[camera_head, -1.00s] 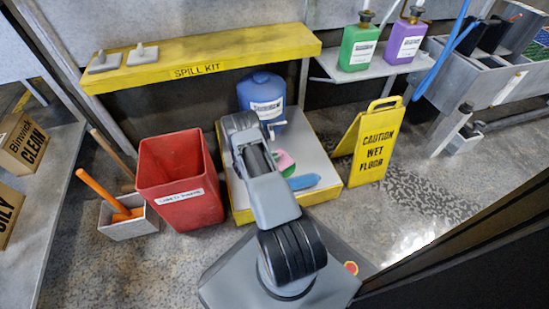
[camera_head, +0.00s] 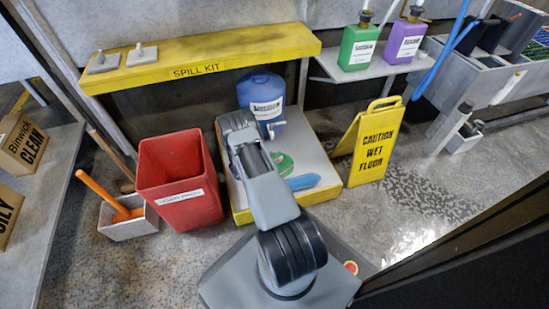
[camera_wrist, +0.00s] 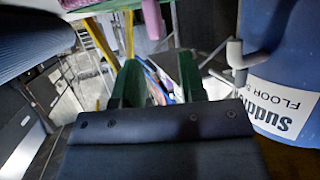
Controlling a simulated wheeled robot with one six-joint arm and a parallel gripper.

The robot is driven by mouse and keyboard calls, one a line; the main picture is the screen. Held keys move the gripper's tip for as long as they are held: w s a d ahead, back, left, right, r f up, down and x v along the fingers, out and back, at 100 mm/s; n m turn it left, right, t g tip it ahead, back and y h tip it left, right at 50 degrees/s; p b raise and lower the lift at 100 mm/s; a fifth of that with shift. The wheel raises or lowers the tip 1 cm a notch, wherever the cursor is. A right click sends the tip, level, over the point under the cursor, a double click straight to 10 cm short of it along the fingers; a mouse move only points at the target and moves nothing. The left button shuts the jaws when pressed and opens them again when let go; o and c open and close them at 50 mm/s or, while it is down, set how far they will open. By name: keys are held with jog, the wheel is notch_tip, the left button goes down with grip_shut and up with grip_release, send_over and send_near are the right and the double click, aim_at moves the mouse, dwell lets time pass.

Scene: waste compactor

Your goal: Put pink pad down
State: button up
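My gripper (camera_wrist: 160,82) shows in the wrist view with its two dark green fingers apart. I see no pad between them. In the head view my arm hides the gripper. The pink pad is not clearly visible now. A pinkish piece (camera_wrist: 152,18) shows at the top of the wrist view, but I cannot tell what it is. A green pad (camera_head: 284,163) lies on the low yellow-edged platform (camera_head: 325,190), beside my arm. A blue pad (camera_head: 303,182) lies nearer the front.
A blue jug (camera_head: 262,97) with a tap stands behind my arm; it is close at right in the wrist view (camera_wrist: 285,60). A red bin (camera_head: 180,180) stands left of the platform, a yellow wet-floor sign (camera_head: 372,145) right. The yellow spill kit shelf (camera_head: 200,60) is above.

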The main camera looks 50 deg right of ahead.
jog(key=p+v, duration=0.2)
jog(key=v, duration=0.4)
jog(key=shift+r, duration=0.25)
